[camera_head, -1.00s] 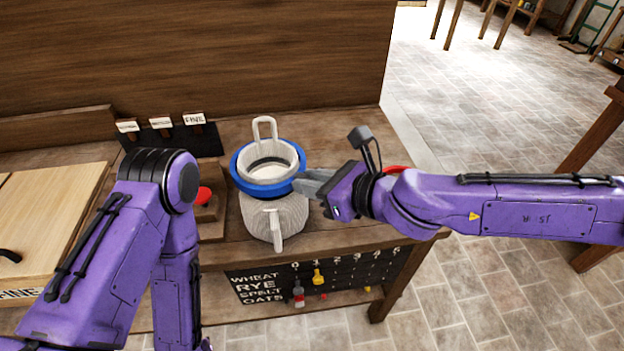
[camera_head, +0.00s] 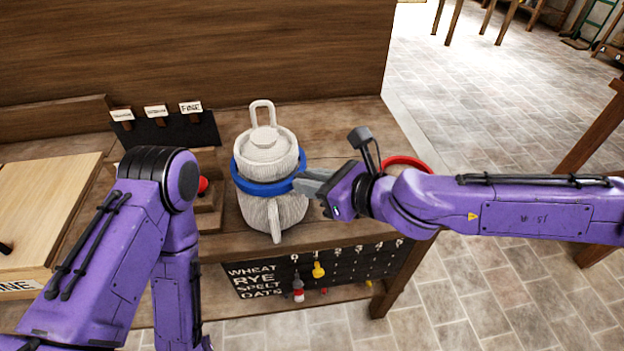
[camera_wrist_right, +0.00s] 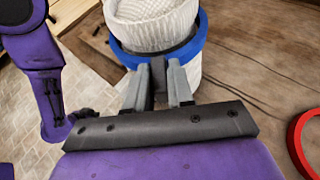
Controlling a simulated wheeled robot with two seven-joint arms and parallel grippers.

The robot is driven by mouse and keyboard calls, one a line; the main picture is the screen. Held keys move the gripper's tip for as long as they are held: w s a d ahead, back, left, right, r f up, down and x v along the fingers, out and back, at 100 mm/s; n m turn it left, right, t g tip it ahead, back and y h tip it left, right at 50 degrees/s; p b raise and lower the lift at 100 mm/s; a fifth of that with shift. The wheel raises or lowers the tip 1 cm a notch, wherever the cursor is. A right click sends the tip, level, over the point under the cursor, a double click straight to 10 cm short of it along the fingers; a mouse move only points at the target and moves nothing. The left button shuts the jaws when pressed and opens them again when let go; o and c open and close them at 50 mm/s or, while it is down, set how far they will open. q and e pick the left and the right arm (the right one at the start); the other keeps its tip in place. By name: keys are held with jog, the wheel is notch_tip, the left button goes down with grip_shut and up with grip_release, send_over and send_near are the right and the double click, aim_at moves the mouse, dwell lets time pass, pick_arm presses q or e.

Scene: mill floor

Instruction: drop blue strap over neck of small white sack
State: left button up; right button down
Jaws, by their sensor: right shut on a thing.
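The small white sack (camera_head: 273,211) stands on the wooden bench, with a loop handle at the back and another at the front. The blue strap (camera_head: 262,188) is a ring around the sack's upper part, below its rounded top (camera_head: 264,146). My right gripper (camera_head: 300,184) is shut on the strap's right side. In the right wrist view the fingers (camera_wrist_right: 159,85) grip the blue strap (camera_wrist_right: 122,54) close against the white sack (camera_wrist_right: 188,80). My left arm is at the left in the head view; its gripper is out of view.
A red ring (camera_head: 408,162) lies on the bench right of the sack, partly behind my right arm. A black board with labels (camera_head: 170,130) stands behind left. A pale wooden box (camera_head: 45,205) is at the left. A lettered pegboard (camera_head: 320,268) hangs on the bench front.

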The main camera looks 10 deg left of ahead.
jog(key=c, duration=0.9)
grip_release()
jog(key=p+v, duration=0.3)
jog(key=v, duration=0.7)
jog(key=shift+s+d, duration=0.2)
jog(key=shift+r, duration=0.1)
